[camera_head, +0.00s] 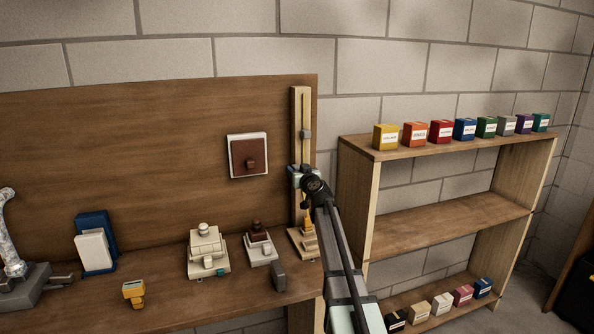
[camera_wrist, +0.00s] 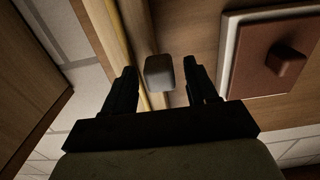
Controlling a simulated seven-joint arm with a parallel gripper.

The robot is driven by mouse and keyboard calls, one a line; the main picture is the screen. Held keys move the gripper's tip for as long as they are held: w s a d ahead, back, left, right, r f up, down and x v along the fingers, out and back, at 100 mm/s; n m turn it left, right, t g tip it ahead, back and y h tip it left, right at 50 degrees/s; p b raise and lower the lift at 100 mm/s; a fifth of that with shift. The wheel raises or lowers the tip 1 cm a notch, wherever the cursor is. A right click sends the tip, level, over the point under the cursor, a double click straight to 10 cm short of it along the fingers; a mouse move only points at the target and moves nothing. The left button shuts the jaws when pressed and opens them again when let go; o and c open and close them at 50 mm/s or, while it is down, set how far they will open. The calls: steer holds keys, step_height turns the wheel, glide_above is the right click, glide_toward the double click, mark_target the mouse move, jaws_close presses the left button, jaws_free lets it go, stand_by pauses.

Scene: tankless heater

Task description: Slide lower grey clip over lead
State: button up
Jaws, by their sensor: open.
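A tall pale wooden rail (camera_head: 301,105) stands at the right end of the brown backboard. One grey clip (camera_head: 305,135) shows on it, above my gripper (camera_head: 300,176), which is at the rail. In the wrist view, a grey clip block (camera_wrist: 160,72) lies between the open fingers of my gripper (camera_wrist: 163,82), with gaps on both sides. I cannot tell for sure that it is the lower clip; my gripper hides that part of the rail in the head view. A thin yellow strip (camera_wrist: 122,45), perhaps the lead, runs left of the block.
A brown switch plate (camera_head: 249,155) with a knob is left of the rail and also shows in the wrist view (camera_wrist: 270,55). Several small devices, including a beige one (camera_head: 207,250), stand on the bench. A shelf (camera_head: 440,222) with coloured boxes stands at right.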

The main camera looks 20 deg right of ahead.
steer(key=shift+w, duration=0.6)
jaws_close()
